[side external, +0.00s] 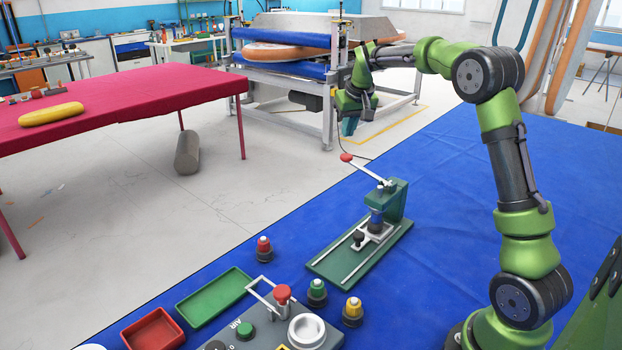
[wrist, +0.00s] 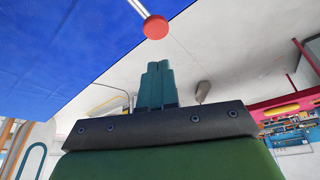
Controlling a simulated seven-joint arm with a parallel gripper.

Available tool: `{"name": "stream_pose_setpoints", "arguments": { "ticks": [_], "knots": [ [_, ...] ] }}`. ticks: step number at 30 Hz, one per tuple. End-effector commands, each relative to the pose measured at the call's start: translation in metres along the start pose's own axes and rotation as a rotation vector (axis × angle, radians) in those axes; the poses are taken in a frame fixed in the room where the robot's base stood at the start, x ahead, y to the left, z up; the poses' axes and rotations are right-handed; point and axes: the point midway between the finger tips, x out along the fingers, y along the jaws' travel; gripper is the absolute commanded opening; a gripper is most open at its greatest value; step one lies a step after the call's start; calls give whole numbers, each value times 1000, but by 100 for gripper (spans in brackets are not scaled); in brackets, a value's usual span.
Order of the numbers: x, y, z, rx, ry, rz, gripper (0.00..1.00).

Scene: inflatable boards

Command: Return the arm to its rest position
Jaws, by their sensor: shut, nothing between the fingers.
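My gripper (side external: 349,127) hangs at the end of my green arm, in the air above and behind the green lever press (side external: 396,200) in the side external view. Its teal fingers are together with nothing between them. They also show closed in the wrist view (wrist: 157,68). The press lever's red knob (side external: 346,158) is a little below the fingertips in the side view. The knob also shows in the wrist view (wrist: 156,27), apart from the fingers.
The press stands on a blue-covered table (side external: 460,220). Red (side external: 264,246), green (side external: 317,290) and yellow (side external: 352,308) capped pieces, a green tray (side external: 213,298), a red tray (side external: 153,332) and a control box (side external: 265,325) are at the front. The table right of the press is clear.

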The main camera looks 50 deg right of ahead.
Motion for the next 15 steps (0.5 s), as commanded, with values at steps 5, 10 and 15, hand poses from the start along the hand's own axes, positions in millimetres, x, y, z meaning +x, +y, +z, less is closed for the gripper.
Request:
{"name": "stream_pose_setpoints", "arguments": {
  "ticks": [5,10,15],
  "knots": [
    [12,-3,21,42,-35,-16,0],
    [-19,-34,76,70,-51,-90,0],
    [-66,-69,148,67,-38,-185,0]
  ]
}}
